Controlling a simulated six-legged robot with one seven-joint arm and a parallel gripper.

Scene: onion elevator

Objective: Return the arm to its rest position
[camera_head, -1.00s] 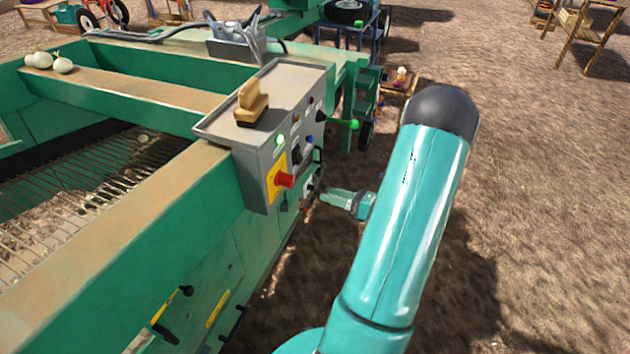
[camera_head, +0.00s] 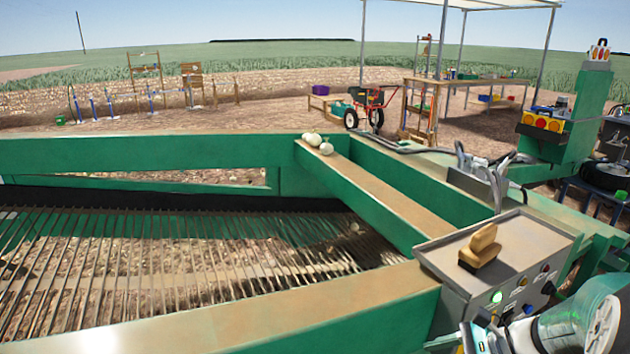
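My arm (camera_head: 575,322), teal with a pale round joint cover, shows only at the lower right corner, beside the grey control box. What seems to be my gripper (camera_head: 482,340) is at the bottom edge, in front of the box's front face. It is cut off by the frame, and I cannot tell whether its fingers are open or shut. The control box (camera_head: 545,243) has a lit green light (camera_head: 497,297) and several knobs. A wooden-handled brush (camera_head: 481,246) lies on its top.
The green machine frame (camera_head: 420,215) fills the lower view around a bar conveyor bed (camera_head: 180,260). A green post with yellow-red switches (camera_head: 545,122) stands at right.

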